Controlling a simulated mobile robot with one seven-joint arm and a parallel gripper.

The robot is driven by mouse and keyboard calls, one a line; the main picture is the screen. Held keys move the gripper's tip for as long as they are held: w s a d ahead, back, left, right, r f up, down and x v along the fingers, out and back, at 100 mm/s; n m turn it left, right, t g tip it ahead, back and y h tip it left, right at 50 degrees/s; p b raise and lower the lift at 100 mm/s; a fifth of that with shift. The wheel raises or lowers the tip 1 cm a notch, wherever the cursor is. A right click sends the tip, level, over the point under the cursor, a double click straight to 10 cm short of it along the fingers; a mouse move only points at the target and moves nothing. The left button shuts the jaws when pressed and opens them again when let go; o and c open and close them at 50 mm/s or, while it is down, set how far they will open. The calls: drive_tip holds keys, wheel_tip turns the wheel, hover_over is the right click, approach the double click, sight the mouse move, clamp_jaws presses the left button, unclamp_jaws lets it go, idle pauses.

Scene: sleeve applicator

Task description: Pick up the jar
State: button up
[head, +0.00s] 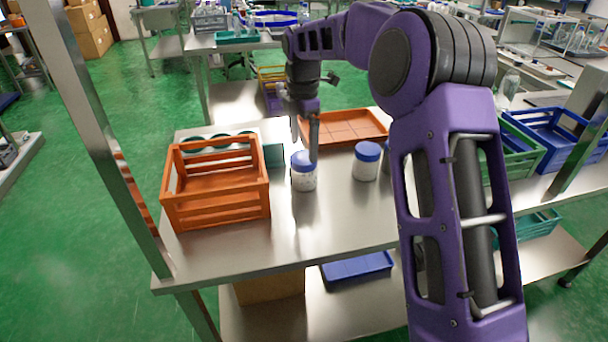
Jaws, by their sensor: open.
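A white jar with a blue lid (304,172) stands upright on the steel table, to the right of the orange crate. A second jar of the same kind (366,162) stands upright further right. Part of another blue-lidded jar (387,158) shows behind my purple arm, mostly hidden. My gripper (306,144) points down right at the first jar's lid, with one finger in front of the lid and the other at its upper left. It is open. I cannot tell whether a finger touches the lid.
An orange slatted crate (215,206) stands close on the left. A shallow orange tray (345,128) lies behind the jars. A holder with round openings (222,139) sits behind the crate. The tabletop (300,228) in front of the jars is clear.

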sight(302, 171)
drive_tip(key=f, duration=0.4)
drive_tip(key=f+b, duration=0.1)
drive_tip(key=f, duration=0.4)
drive_tip(key=shift+s+a+b, duration=0.1)
drive_tip(key=shift+s+b, duration=0.1)
drive_tip(key=shift+b, duration=0.1)
drive_tip(key=shift+c, duration=0.2)
drive_tip(key=c, duration=1.3)
